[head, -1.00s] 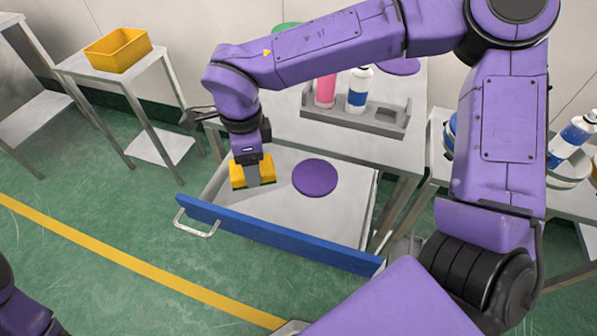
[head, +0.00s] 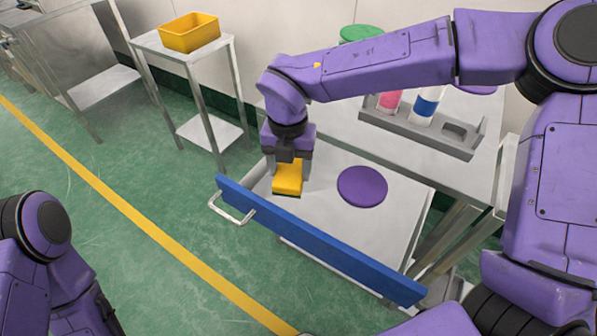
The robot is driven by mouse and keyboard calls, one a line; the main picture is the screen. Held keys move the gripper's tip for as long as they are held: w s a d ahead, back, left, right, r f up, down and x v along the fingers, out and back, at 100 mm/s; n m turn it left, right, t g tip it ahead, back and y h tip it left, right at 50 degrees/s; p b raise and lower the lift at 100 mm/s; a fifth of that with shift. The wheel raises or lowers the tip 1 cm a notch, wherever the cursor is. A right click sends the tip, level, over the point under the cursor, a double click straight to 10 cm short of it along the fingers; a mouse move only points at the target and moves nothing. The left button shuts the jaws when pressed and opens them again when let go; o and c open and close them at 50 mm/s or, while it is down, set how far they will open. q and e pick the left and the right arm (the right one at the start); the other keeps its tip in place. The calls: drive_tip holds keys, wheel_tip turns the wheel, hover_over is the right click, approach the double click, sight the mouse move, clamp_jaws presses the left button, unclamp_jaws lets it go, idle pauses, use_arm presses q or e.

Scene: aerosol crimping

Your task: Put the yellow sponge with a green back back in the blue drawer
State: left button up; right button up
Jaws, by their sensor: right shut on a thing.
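The yellow sponge (head: 287,178) shows a thin dark green layer along its lower edge. My right gripper (head: 287,163) points down and is shut on the sponge, with a finger on each side. The sponge is over the left part of the open blue-fronted drawer (head: 325,242), close behind its front panel. I cannot tell whether it touches the drawer floor. A flat purple disc (head: 362,187) lies in the drawer to the right of the sponge. My left arm shows at the lower left, but its gripper is out of view.
A grey rack (head: 420,132) with a pink can (head: 389,101) and a white-and-blue can (head: 425,106) stands on the table above the drawer. A green disc (head: 362,33) is behind. A yellow bin (head: 189,32) sits on a side stand. The drawer floor around the purple disc is clear.

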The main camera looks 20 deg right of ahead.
sight(290, 166)
drive_tip(key=w+f, duration=0.1)
drive_tip(key=f, duration=0.1)
drive_tip(key=w+d+f, duration=0.1)
drive_tip(key=w+f, duration=0.3)
drive_tip(key=shift+w+d+f, duration=0.15)
drive_tip(key=shift+w+d, duration=0.05)
drive_tip(key=shift+d, duration=0.15)
drive_tip(key=shift+f, duration=1.55)
drive_tip(key=shift+f, duration=0.1)
drive_tip(key=o, duration=0.9)
drive_tip(key=shift+o, duration=0.2)
wheel_tip(290, 166, up, 12)
